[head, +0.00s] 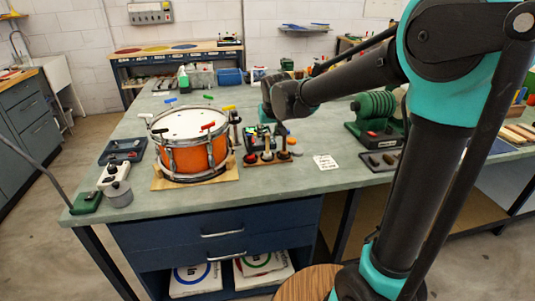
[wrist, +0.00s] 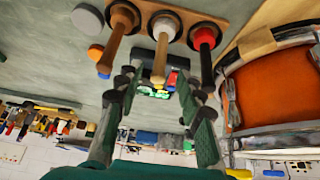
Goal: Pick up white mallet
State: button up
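The white mallet (wrist: 160,66) stands head-down in the middle hole of a wooden rack (wrist: 187,8), with its pale wooden handle pointing out. A red-headed mallet (wrist: 205,62) and a brown-headed mallet (wrist: 112,48) stand on either side of it. My gripper (wrist: 155,88) is open and empty, its two fingers pointing toward the rack. The white mallet's handle end shows between the fingertips in the wrist view; I cannot tell how deep it is. In the head view the rack (head: 257,162) stands right of the drum, with my wrist above it.
An orange drum (head: 193,152) on a wooden board stands close left of the rack. A green machine (head: 377,118) stands to the right. A white card (head: 325,162) lies on the bench. Small discs (wrist: 95,52) lie beside the rack.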

aim_at(268, 135)
jog(key=shift+x, duration=1.6)
jog(key=shift+w, duration=0.1)
jog(key=shift+r, duration=0.1)
grip_shut()
